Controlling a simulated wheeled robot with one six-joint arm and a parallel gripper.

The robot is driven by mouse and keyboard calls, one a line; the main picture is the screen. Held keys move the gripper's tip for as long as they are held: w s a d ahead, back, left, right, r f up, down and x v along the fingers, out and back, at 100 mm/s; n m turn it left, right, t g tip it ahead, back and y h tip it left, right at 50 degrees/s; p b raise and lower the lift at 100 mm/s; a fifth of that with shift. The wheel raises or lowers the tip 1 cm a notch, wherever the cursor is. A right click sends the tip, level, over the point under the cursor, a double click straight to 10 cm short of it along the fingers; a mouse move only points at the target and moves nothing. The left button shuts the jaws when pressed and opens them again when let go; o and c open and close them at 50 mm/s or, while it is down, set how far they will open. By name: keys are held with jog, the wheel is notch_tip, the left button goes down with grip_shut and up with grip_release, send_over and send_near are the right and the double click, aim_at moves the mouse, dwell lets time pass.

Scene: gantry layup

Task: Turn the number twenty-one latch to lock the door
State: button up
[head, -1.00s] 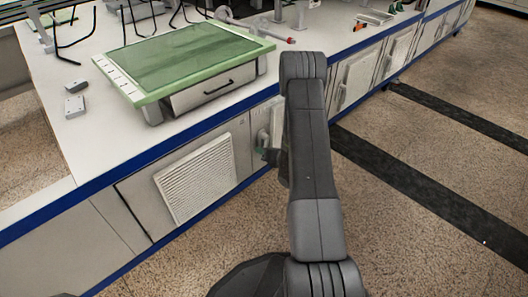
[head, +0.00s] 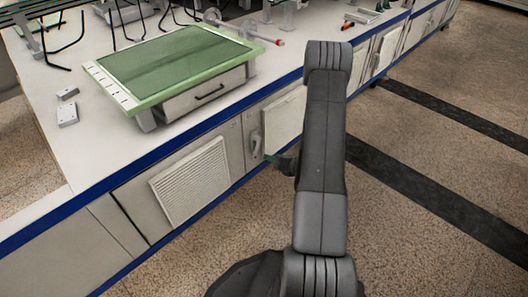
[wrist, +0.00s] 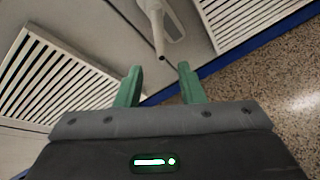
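A pale latch handle (head: 256,143) is on the cabinet front below the bench, between two louvred panels. In the wrist view the latch (wrist: 156,18) hangs from the top of the picture, its narrow dark tip pointing down toward the gap between my fingers. No number is legible on it. My gripper (wrist: 159,70) has two green fingers, spread apart with nothing between them. The latch tip shows just beyond the fingertips, apart from them as far as I can tell. In the head view my gripper (head: 271,158) is just right of and below the latch, mostly hidden behind my arm.
A louvred panel (head: 190,180) is left of the latch and another panel (head: 285,117) is right of it. A green-topped unit with a drawer (head: 208,92) stands on the white bench above. The blue bench edge (head: 225,116) overhangs nearby. Speckled floor (head: 430,160) at right is clear.

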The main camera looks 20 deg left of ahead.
jog(key=shift+v, duration=1.5)
jog(key=shift+c, duration=0.2)
jog(key=c, duration=0.3)
jog(key=shift+s+a+f+m, duration=0.1)
jog(key=shift+s+a+m, duration=0.1)
jog(key=shift+m, duration=0.1)
grip_shut()
jog(key=s+a+f+m+t+y, duration=0.1)
jog(key=s+m+y, duration=0.15)
jog(key=m, duration=0.65)
jog(key=s+f+m+t+y, duration=0.1)
jog(key=s+m, duration=0.2)
jog(key=m, duration=0.6)
jog(key=w+a+f+b, duration=0.2)
jog(key=w+a+b, duration=0.1)
jog(key=w+a, duration=0.4)
jog(key=shift+w+a+t, duration=0.3)
jog(key=shift+w+a, duration=0.05)
jog(key=shift+a, duration=0.45)
